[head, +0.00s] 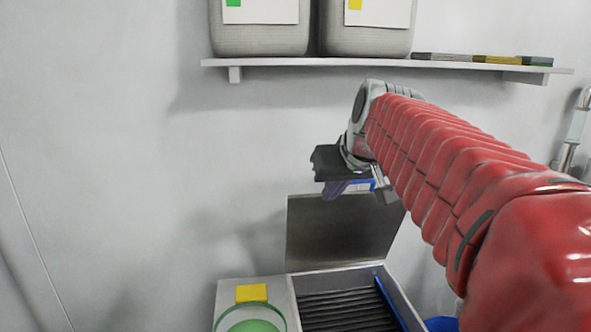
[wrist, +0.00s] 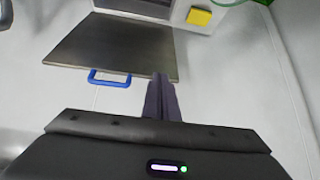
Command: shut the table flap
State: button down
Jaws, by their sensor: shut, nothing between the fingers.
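The table flap (head: 335,235) is a dark grey metal panel standing up at the back of the low table unit (head: 280,282), so it is open. In the wrist view the flap (wrist: 115,45) has a blue handle (wrist: 110,80) on its edge nearest my gripper. My gripper (head: 334,190) is above the flap's top edge in the head view. In the wrist view its purple fingers (wrist: 160,78) are shut and empty. They overlap the flap's edge, to the right of the handle. I cannot tell whether they touch the flap.
The unit has a black ribbed area (head: 345,310), a blue strip (head: 391,303), a yellow label (head: 251,292) and a green round dish (head: 250,320). A wall shelf (head: 300,62) with two large containers (head: 262,35) is above. A metal pipe (head: 574,130) is at right.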

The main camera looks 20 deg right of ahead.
jog(key=w+d+r, duration=0.2)
jog(key=d+r, duration=0.1)
jog(key=d, duration=0.3)
jog(key=w+d+r+t+h, duration=0.1)
jog(key=w+d+r, duration=0.2)
jog(key=d, duration=0.3)
jog(key=shift+d+r+m, duration=0.15)
jog(key=shift+r+m, duration=0.25)
jog(key=shift+r, duration=0.25)
jog(key=shift+w+f, duration=0.1)
jog(key=shift+w, duration=0.05)
jog(key=x, duration=1)
jog(key=shift+s+a+f, duration=0.15)
jog(key=shift+s+f, duration=0.15)
jog(key=shift+s, duration=0.3)
jog(key=shift+s+a+f, duration=0.1)
jog(key=shift+s+f, duration=0.2)
jog(key=shift+s, duration=0.25)
jog(key=shift+s+a+f, duration=0.15)
jog(key=shift+s+f, duration=0.1)
jog(key=shift+s, duration=0.35)
jog(key=shift+s, duration=0.1)
